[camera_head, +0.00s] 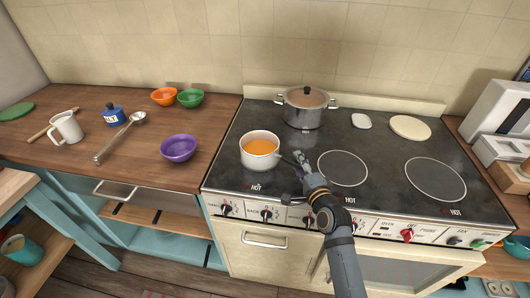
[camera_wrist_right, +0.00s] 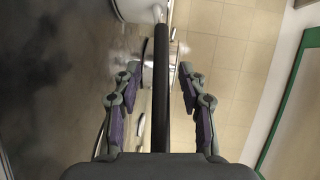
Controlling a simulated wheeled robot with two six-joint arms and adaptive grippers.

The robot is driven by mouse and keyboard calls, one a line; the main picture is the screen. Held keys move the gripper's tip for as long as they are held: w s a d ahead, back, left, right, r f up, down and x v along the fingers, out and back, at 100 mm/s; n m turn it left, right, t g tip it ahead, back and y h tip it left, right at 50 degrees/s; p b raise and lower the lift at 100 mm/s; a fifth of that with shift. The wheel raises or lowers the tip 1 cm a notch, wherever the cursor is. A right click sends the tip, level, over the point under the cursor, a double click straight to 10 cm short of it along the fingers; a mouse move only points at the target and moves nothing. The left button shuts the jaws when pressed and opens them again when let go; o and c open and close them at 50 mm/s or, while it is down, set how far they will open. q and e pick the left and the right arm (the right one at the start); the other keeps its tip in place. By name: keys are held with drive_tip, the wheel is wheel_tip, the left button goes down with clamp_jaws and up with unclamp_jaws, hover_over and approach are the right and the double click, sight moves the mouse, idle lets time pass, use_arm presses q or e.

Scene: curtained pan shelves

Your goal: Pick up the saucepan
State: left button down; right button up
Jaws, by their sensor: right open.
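The saucepan (camera_head: 260,161) is white with orange contents. It stands on the front left burner of the black cooktop. Its dark handle points right, toward my right gripper (camera_head: 301,160). In the right wrist view, the black handle (camera_wrist_right: 161,50) runs lengthwise between the two purple-padded fingers of my right gripper (camera_wrist_right: 159,88). The fingers are open, with a visible gap on each side of the handle. Part of the saucepan's white body (camera_wrist_right: 132,9) shows at the top of that view. My left gripper is not in view.
A lidded steel pot (camera_head: 304,114) stands behind the saucepan on the cooktop (camera_head: 385,150). A purple bowl (camera_head: 178,148) and a ladle (camera_head: 117,140) are on the wooden counter (camera_head: 70,160) to the left. The cooktop right of my gripper is mostly clear.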

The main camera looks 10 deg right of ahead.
drive_tip(key=shift+s+r, duration=0.1)
drive_tip(key=shift+s, duration=0.05)
drive_tip(key=c, duration=0.4)
clamp_jaws()
drive_tip(key=shift+r, duration=0.1)
